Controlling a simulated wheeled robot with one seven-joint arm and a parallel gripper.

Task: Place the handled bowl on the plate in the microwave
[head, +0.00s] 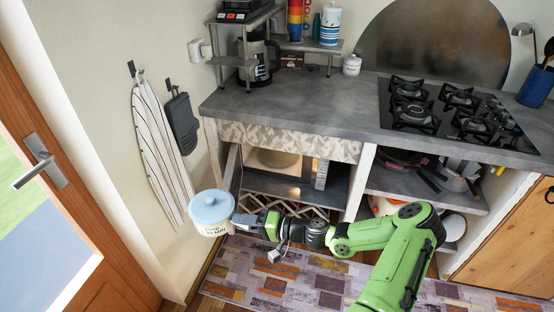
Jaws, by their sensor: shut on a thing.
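The handled bowl (211,230) is white with dark lettering and has a light blue lid-like top with a knob. It hangs upright in the air left of the microwave. My gripper (238,220) is shut on its right side; the fingertips are partly hidden. The microwave (321,175) sits on a shelf under the counter. Its door (235,168) stands open on the left side. The bowl is outside the microwave, apart from the plate.
The grey counter (300,103) overhangs the microwave, with a gas hob (450,112) on the right. A striped cloth (160,150) and a dark mitt (182,123) hang on the left wall. Pans (402,158) fill the right shelf. A patterned rug (250,270) covers the floor.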

